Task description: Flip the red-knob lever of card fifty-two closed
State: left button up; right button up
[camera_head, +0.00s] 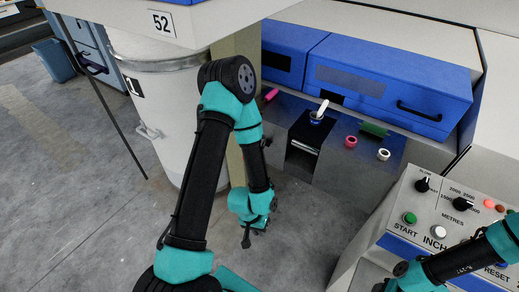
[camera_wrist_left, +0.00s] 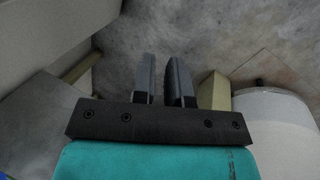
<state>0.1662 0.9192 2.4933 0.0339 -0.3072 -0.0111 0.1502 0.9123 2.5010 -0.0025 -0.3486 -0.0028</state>
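On the dark panel below the blue covers is a lever with a pale handle (camera_head: 322,108) above a dark slot. A pink-red rod or knob (camera_head: 270,95) is at the panel's left end; I cannot tell whether it is the red-knob lever. My left gripper (camera_head: 250,232) hangs over the floor, left of and below the panel, apart from it. In the left wrist view its two fingers (camera_wrist_left: 162,62) are slightly apart with nothing between. My right gripper is out of view.
A pink ring (camera_head: 350,142) and a white ring (camera_head: 383,154) are at the panel's right. A control console (camera_head: 425,215) with buttons and knobs stands at right, my right arm in front. A white drum (camera_head: 165,95) stands behind my left arm. The concrete floor below is open.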

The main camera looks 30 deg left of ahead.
pick_arm(q)
jog(key=s+g, duration=0.1)
jog(key=s+a+f+n, duration=0.1)
jog(key=s, duration=0.1)
jog(key=s+n+g, duration=0.1)
jog(key=s, duration=0.1)
jog(key=shift+s+a+f+g, duration=0.15)
jog(key=shift+s+f+g, duration=0.05)
jog(key=shift+f+g, duration=0.1)
grip_shut()
jog(key=s+d+n+g+h, duration=0.1)
jog(key=s+n+g+h, duration=0.2)
jog(key=s+n, duration=0.15)
jog(key=d+r+n+t+h, duration=0.35)
jog(key=d+n+h, duration=0.25)
jog(key=n+h, duration=0.2)
jog(key=w+a+r+n+t, duration=0.2)
jog(key=w+a+n+t, duration=0.3)
jog(key=w+n+t, duration=0.75)
jog(key=w+a+f+n+t+y, duration=0.2)
jog(key=a+n+t+y, duration=0.7)
jog(key=a+y, duration=0.7)
jog(key=shift+w+a+f+t+y, duration=0.2)
jog(key=shift+a+f+t+y, duration=0.15)
jog(key=shift+a+t, duration=0.25)
